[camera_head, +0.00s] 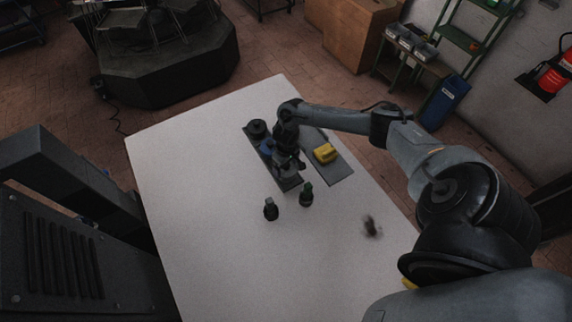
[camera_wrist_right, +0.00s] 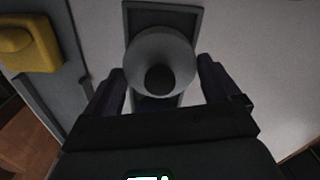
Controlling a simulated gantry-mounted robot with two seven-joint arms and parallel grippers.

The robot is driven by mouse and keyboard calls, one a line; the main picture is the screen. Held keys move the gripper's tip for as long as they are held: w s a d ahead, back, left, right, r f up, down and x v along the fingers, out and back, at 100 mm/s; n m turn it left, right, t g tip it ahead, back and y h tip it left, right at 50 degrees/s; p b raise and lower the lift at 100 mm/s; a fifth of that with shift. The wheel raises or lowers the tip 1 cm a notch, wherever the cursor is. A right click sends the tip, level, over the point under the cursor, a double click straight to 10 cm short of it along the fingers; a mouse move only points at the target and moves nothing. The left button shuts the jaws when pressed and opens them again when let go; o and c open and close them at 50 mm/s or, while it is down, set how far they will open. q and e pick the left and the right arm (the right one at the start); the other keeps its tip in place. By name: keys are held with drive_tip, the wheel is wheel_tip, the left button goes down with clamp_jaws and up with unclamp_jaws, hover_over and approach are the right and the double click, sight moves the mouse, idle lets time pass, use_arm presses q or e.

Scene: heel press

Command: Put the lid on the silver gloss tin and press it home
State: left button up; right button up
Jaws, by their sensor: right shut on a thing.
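My right gripper (camera_head: 287,160) is over the dark tray (camera_head: 251,138) on the white table. In the right wrist view its two fingers (camera_wrist_right: 162,85) stand on either side of a grey round piece (camera_wrist_right: 150,48) with a dark round middle, and they are shut on it. I cannot tell whether this piece is the lid alone or the lid with the silver tin. In the head view a small grey shape (camera_head: 286,172) shows under the gripper, partly hidden by it. My left gripper is not in view.
A dark round tin (camera_head: 257,128) and a blue item (camera_head: 266,147) are on the same tray. A yellow block (camera_head: 325,153) lies on a grey board to the right. Two dark bottle-like items (camera_head: 270,210) (camera_head: 306,196) stand in front. The front-left table is clear.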

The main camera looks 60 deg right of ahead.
idle(0.7)
drive_tip(key=shift+p, duration=0.35)
drive_tip(key=shift+f+p, duration=0.1)
drive_tip(key=shift+p, duration=0.2)
idle(0.7)
idle(0.7)
drive_tip(key=shift+f+p, duration=0.1)
drive_tip(key=shift+p, duration=0.25)
idle(0.4)
drive_tip(key=shift+f, duration=0.1)
idle(0.9)
drive_tip(key=o, duration=0.5)
